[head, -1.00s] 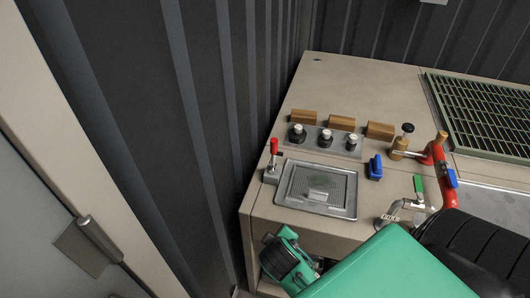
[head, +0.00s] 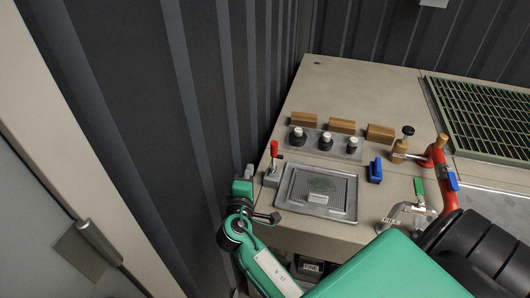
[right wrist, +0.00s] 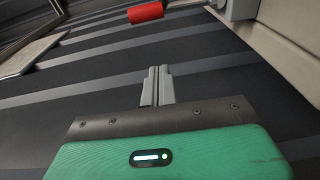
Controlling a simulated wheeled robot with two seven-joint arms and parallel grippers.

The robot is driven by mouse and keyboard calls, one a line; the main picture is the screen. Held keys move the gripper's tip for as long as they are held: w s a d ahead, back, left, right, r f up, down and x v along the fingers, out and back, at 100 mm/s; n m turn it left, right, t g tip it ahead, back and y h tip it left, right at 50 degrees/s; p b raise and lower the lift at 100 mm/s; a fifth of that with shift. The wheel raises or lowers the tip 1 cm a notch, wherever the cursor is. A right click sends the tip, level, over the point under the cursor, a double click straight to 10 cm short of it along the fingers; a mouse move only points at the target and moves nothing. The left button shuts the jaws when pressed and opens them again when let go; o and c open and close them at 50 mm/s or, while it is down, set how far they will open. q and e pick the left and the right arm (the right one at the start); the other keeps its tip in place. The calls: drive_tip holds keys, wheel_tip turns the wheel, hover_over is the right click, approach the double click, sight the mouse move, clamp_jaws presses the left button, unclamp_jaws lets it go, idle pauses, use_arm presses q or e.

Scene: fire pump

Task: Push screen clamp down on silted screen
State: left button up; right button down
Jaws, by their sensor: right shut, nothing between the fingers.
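The screen clamp (head: 272,174) stands at the left side of the screen frame, its red handle (head: 274,149) upright. The red handle also shows at the top of the right wrist view (right wrist: 146,12). The silted screen (head: 342,186) lies flat in a grey metal frame on the counter, with a dark greenish patch and a small grey block on it. My right gripper (head: 249,171) is just left of the clamp, near the counter's left edge, shut and empty. Its closed fingers (right wrist: 157,85) point toward the handle with a gap between. My left gripper is not in view.
Black knobs (head: 325,139) stand behind the screen, with wooden blocks (head: 342,126) behind them. A dark ribbed wall (head: 190,120) is close on the left.

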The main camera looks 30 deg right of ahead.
drive_tip(key=shift+w+a+r, duration=0.1)
drive_tip(key=shift+a+r, duration=0.05)
drive_tip(key=shift+r, duration=0.1)
drive_tip(key=p+x, duration=0.3)
drive_tip(key=x, duration=0.7)
drive_tip(key=s+d+p, duration=0.2)
drive_tip(key=s, duration=0.1)
drive_tip(key=shift+s, duration=0.2)
